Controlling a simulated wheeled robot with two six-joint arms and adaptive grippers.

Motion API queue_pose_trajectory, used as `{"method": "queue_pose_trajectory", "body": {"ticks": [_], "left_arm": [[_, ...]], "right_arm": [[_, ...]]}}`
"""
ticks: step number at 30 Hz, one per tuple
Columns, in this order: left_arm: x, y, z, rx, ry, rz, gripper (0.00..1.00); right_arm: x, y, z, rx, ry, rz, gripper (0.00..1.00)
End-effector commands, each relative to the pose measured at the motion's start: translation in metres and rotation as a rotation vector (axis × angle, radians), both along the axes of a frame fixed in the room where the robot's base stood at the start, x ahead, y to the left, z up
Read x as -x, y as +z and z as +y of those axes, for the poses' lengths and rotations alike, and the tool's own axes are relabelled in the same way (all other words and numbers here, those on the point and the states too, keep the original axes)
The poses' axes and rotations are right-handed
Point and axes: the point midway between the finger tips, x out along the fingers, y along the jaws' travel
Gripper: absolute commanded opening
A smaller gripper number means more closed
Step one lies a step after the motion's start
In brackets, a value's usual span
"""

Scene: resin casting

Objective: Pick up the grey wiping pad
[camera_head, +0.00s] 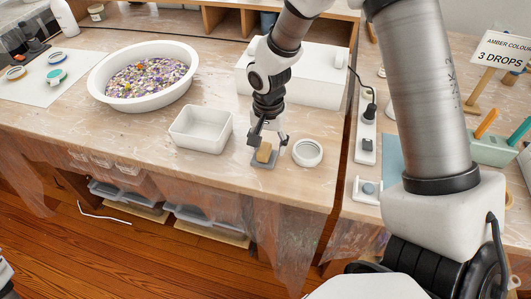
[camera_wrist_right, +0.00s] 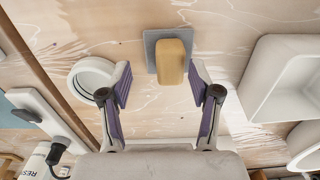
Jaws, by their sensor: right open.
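The grey wiping pad (camera_head: 262,166) lies flat on the table near its front edge, with a tan block (camera_head: 264,153) on top of it. In the right wrist view the grey pad (camera_wrist_right: 151,50) shows as a square partly under the tan block (camera_wrist_right: 172,62). My right gripper (camera_head: 267,139) points down over the pad. Its two purple-lined fingers (camera_wrist_right: 161,86) are spread apart with nothing between them, and the block lies just beyond their tips, toward the right finger.
An empty white tray (camera_head: 201,129) stands left, with a big bowl of coloured pieces (camera_head: 145,72) beyond. A white box (camera_head: 319,78) is behind. A plastic-draped front edge is close by.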

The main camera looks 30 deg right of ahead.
Motion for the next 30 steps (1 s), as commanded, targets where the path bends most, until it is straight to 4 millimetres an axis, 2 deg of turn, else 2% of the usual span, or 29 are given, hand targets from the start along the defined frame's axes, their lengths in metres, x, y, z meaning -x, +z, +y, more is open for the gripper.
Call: {"method": "queue_pose_trajectory", "body": {"ticks": [1, 3, 11, 14, 16, 17, 30], "left_arm": [[-0.001, -0.002, 0.000, 0.000, 0.000, -0.002, 0.57], [-0.001, -0.003, 0.000, 0.000, 0.000, -0.003, 0.57], [-0.001, -0.003, 0.000, 0.000, 0.000, -0.002, 0.57], [-0.001, -0.003, 0.000, 0.000, 0.000, -0.002, 0.57], [-0.001, -0.003, 0.000, 0.000, 0.000, -0.002, 0.57], [-0.001, -0.003, 0.000, 0.000, 0.000, -0.003, 0.57], [-0.001, 0.003, 0.000, 0.000, 0.000, -0.002, 0.57]], "right_arm": [[-0.001, -0.013, -0.001, 0.000, -0.001, 0.004, 0.62], [-0.001, -0.024, -0.001, 0.000, 0.000, 0.005, 0.62], [-0.002, -0.028, -0.001, -0.001, 0.001, 0.001, 0.62], [-0.002, -0.028, -0.001, -0.001, 0.001, 0.001, 0.31], [-0.002, -0.028, -0.001, -0.001, 0.001, 0.001, 0.06], [-0.002, -0.028, -0.001, -0.001, 0.001, 0.001, 0.00], [-0.002, -0.023, 0.000, -0.001, 0.002, 0.002, 0.00]]}}
